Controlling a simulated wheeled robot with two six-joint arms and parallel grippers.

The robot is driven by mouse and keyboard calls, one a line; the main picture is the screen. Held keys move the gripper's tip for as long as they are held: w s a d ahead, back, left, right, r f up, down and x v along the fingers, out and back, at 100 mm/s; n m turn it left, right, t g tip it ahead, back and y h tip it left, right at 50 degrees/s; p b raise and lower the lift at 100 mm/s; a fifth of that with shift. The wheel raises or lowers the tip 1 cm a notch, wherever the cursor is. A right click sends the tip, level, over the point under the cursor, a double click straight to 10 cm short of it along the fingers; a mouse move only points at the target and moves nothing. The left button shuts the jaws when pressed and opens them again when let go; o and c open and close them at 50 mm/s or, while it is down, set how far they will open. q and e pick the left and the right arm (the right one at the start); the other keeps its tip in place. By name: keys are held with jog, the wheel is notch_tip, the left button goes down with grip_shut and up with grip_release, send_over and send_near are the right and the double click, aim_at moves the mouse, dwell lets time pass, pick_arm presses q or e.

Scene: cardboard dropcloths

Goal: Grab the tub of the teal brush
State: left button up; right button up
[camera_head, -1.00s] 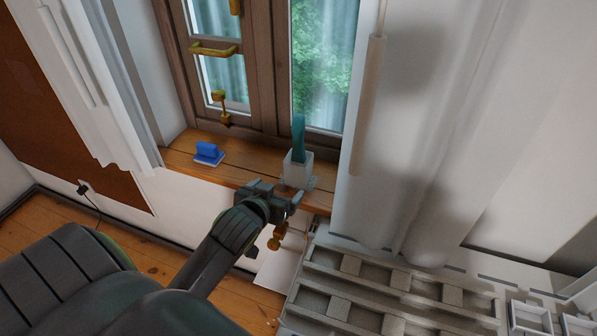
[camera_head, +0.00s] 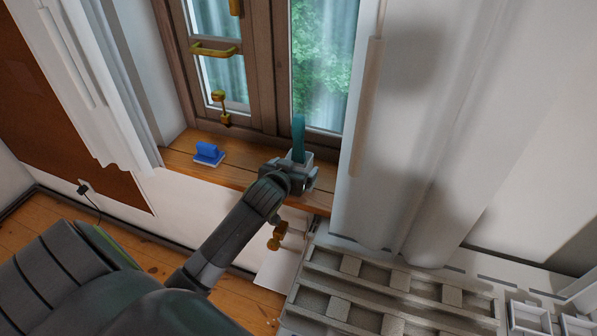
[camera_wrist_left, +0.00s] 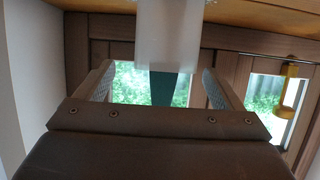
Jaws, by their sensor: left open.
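The teal brush (camera_head: 298,135) stands upright in its whitish tub (camera_head: 307,157) on the wooden windowsill (camera_head: 235,176). My left gripper (camera_head: 302,178) is at the tub and hides most of its lower part in the head view. In the left wrist view, the picture is upside down: the pale tub (camera_wrist_left: 168,35) hangs from the top and a dark teal part of the brush (camera_wrist_left: 163,87) shows below it. The open fingers (camera_wrist_left: 158,85) are on either side, with gaps between them and the brush. I cannot tell whether a finger touches the tub. My right gripper is not in view.
A blue object on a pale base (camera_head: 208,153) sits on the sill to the left, with clear wood between. The window with brass handles (camera_head: 213,48) is behind. A white curtain (camera_head: 430,120) hangs close on the right. A brass valve (camera_head: 277,236) is below the sill.

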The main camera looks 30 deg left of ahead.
aim_at(297, 160)
pick_arm(q)
jog(key=shift+a+r+p+x, duration=0.15)
jog(key=shift+x, duration=1.2)
jog(key=shift+a+r+p+x, duration=0.1)
jog(key=shift+a+p+x, duration=0.1)
jog(key=shift+x, duration=1.15)
jog(key=shift+c, duration=0.3)
jog(key=shift+r, duration=0.1)
jog(key=c, duration=1.1)
